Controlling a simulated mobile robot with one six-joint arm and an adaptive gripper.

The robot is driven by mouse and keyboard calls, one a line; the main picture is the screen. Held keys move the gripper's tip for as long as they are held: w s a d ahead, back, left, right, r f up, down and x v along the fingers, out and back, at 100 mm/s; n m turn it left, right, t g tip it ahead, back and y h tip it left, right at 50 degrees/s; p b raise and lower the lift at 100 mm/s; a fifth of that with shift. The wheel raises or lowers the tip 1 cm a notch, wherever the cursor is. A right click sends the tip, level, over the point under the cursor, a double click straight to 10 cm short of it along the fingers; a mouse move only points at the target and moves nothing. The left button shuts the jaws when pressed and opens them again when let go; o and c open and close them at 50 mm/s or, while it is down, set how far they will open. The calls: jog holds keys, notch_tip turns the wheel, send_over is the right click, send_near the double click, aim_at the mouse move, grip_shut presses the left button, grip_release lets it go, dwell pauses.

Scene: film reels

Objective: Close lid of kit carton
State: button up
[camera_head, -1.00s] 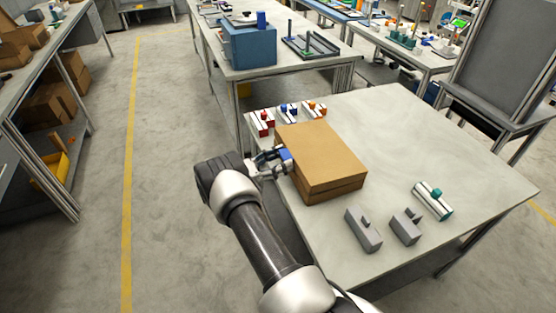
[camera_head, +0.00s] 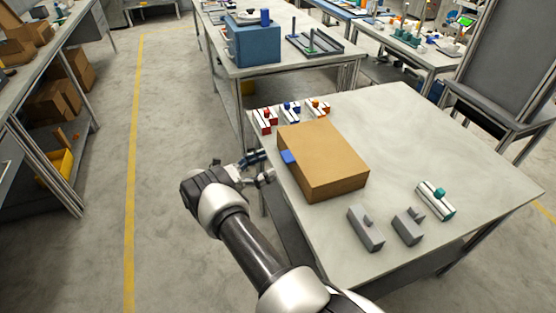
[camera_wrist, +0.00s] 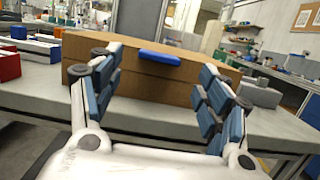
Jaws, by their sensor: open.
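The kit carton (camera_head: 335,185) is a brown cardboard box on the grey table. Its lid (camera_head: 322,150) lies flat over the top, and a blue tab (camera_head: 288,157) sits on the side facing my gripper. In the wrist view the carton (camera_wrist: 150,108) stands ahead of the fingers, with the blue tab (camera_wrist: 159,58) near its top edge. A thin seam runs below the tab. My gripper (camera_head: 262,167) is off the table's left edge, beside the carton and apart from the tab. Its fingers (camera_wrist: 162,90) are spread and empty.
Red, blue and orange-topped pieces (camera_head: 290,112) stand behind the carton.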

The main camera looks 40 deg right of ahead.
jog(key=v, duration=0.5)
dwell(0.4)
notch_tip(320, 180, up, 12)
jog(key=a+m+t+y, duration=0.1)
jog(key=m+y, duration=0.2)
jog(key=y, duration=0.2)
jog(key=s+a+r+m+t+y, duration=0.3)
jog(key=s+a+r+y, duration=0.2)
jog(key=s+r, duration=0.3)
jog(key=s+a+r+m+t+y, duration=0.2)
jog(key=s+a+m+t+y, duration=0.1)
jog(key=s+a, duration=0.6)
jog(key=s+a+r+m+t+y, duration=0.3)
jog(key=s+a, duration=0.6)
jog(key=s, duration=0.3)
jog(key=m+t+y, duration=0.1)
jog(key=t+y, duration=0.1)
jog(key=shift+a+t+y, duration=0.25)
jog(key=shift+t+y, duration=0.05)
jog(key=shift+y, duration=0.1)
